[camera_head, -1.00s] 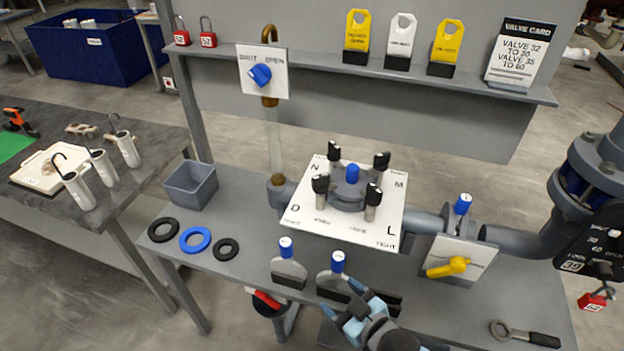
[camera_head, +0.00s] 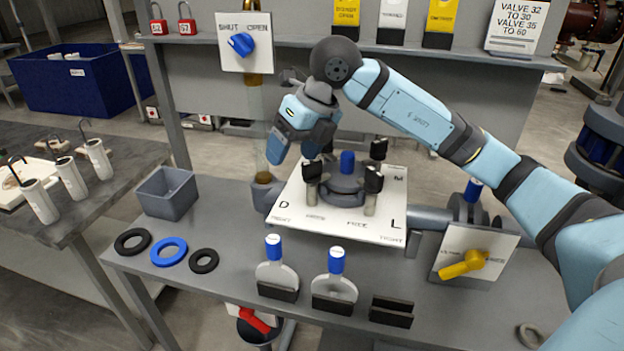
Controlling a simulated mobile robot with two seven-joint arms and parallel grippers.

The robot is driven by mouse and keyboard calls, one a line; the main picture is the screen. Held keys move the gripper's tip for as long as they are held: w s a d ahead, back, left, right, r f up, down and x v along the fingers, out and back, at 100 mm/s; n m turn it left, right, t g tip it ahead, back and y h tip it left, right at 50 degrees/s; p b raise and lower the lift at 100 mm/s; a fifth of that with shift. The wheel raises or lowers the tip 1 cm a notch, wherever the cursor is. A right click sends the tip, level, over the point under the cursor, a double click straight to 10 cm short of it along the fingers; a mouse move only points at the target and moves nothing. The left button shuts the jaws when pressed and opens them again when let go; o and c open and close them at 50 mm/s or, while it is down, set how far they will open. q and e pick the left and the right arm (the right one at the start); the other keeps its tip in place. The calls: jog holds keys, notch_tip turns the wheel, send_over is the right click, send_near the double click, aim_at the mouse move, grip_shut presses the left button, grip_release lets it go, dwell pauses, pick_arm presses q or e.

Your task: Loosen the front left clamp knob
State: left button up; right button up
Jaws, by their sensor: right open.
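The filter press housing (camera_head: 346,178) stands on a white lettered plate (camera_head: 300,205) with a blue cap (camera_head: 347,161) at its centre. The front left clamp knob (camera_head: 312,172), black-topped, stands beside the letter D. The front right knob (camera_head: 373,180) and back right knob (camera_head: 378,149) also show. The back left knob is mostly hidden behind my right gripper. My right gripper (camera_head: 294,155) is open and points down above the plate's left side, just above and behind the front left knob in the picture. I cannot tell whether they touch. My left gripper is out of view.
A yellow valve handle (camera_head: 463,264) is right of the plate. Two blue-topped paddles (camera_head: 335,290) stand in front. Rings (camera_head: 169,251) and a grey bin (camera_head: 168,193) lie left. The shelf (camera_head: 400,52) with tags runs behind my arm.

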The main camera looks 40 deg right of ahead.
jog(key=d+r+m+t+h+b, duration=0.1)
jog(key=d+r+m+t+h, duration=0.1)
jog(key=d+r+h, duration=0.35)
jog(key=y, duration=0.1)
send_near(317, 171)
jog(key=x, duration=0.3)
jog(key=w+x, duration=0.1)
jog(key=x, duration=0.4)
jog(key=shift+w+a, duration=0.25)
jog(key=shift+w, duration=0.15)
jog(key=c, duration=0.9)
